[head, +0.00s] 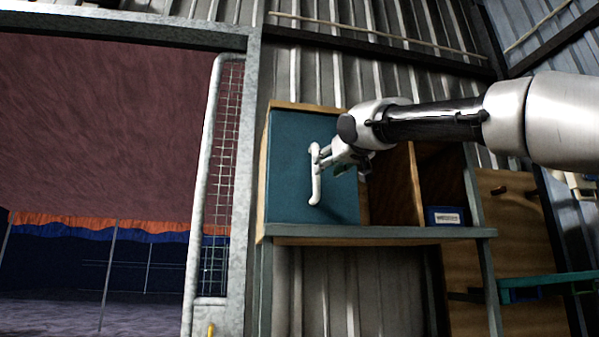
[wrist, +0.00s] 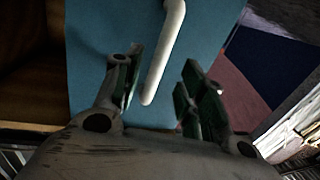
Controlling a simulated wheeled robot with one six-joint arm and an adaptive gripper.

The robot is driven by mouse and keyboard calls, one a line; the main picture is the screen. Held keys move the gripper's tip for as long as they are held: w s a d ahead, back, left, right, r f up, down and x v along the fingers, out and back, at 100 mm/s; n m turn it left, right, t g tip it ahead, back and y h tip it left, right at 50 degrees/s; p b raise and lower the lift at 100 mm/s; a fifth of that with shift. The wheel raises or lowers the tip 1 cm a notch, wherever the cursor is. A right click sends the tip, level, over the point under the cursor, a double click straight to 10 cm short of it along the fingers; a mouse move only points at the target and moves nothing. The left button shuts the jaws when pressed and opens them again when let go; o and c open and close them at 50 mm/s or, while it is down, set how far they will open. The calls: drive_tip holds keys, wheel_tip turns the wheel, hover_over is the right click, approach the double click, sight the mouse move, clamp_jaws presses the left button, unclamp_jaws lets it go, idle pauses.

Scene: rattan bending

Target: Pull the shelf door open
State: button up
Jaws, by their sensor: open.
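The shelf door (head: 290,178) is a teal panel on the left part of a wooden shelf unit (head: 397,190). A white upright bar handle (head: 315,188) is fixed on it. My gripper (head: 322,164) is at the handle's upper part in the head view; whether it touches the handle cannot be told. In the wrist view the door (wrist: 95,40) fills the middle, and the handle (wrist: 163,55) comes down from the top, its lower end near the gap between the fingers. My gripper (wrist: 160,93) is open there, one finger on each side of the handle's line.
To the right of the door are open shelf compartments, with a blue labelled box (head: 444,216) in one. The unit stands on a grey-topped table (head: 380,233). A metal mesh gate (head: 218,180) and frame stand close on the left, beside an open doorway.

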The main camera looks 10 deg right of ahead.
drive_tip(key=w, duration=0.2)
drive_tip(key=w+a, duration=0.1)
drive_tip(key=w, duration=0.4)
drive_tip(key=shift+w+a+r, duration=0.15)
drive_tip(key=shift+w+a, duration=0.15)
drive_tip(key=shift+w, duration=0.1)
clamp_jaws()
